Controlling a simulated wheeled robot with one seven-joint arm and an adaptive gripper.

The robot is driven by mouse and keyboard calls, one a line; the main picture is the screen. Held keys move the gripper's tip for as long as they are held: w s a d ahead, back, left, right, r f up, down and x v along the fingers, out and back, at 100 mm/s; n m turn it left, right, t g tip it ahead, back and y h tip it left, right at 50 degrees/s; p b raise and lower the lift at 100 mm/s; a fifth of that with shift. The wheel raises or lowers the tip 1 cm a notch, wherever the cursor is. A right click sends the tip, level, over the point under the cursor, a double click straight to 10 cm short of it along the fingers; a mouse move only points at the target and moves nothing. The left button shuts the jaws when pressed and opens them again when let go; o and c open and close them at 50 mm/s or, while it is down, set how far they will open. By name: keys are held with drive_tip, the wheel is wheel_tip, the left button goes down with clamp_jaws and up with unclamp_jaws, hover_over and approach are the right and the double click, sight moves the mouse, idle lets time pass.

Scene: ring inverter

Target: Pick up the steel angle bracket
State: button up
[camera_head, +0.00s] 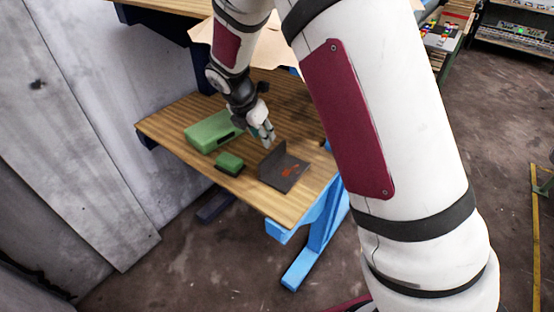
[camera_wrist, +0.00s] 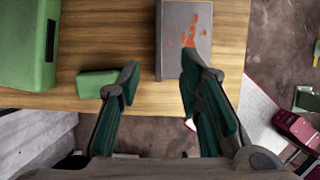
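The steel angle bracket (camera_head: 284,171) is a dark grey L-shaped piece with orange-red marks on its flat leg. It rests on the wooden table near the front right edge, its other leg standing up. In the wrist view the bracket (camera_wrist: 186,42) lies at top centre, and the right finger overlaps its lower right part. My gripper (camera_head: 268,143) is above the table just behind the bracket. In the wrist view my gripper (camera_wrist: 158,82) has its fingers wide apart with nothing between them. I cannot tell whether a finger touches the bracket.
A long green box (camera_head: 210,132) lies left of the gripper. A small green block (camera_head: 229,163) lies left of the bracket. The wooden table (camera_head: 252,190) has blue legs and a near edge close to the bracket. A grey wall (camera_head: 165,60) stands at the left.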

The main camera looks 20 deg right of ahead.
sight(272, 151)
drive_tip(key=x, duration=0.8)
drive_tip(key=shift+p, duration=0.35)
drive_tip(key=shift+w+p+x, duration=0.15)
drive_tip(key=shift+p+x, duration=0.1)
drive_tip(key=shift+x, duration=1.1)
drive_tip(key=shift+w+p+x, duration=0.15)
drive_tip(key=shift+p+x, duration=0.05)
drive_tip(key=shift+x, duration=1.2)
drive_tip(key=shift+d+r, duration=0.1)
drive_tip(key=shift+d, duration=0.05)
clamp_jaws()
drive_tip(key=shift+w+r, duration=0.1)
drive_tip(key=shift+r, duration=0.05)
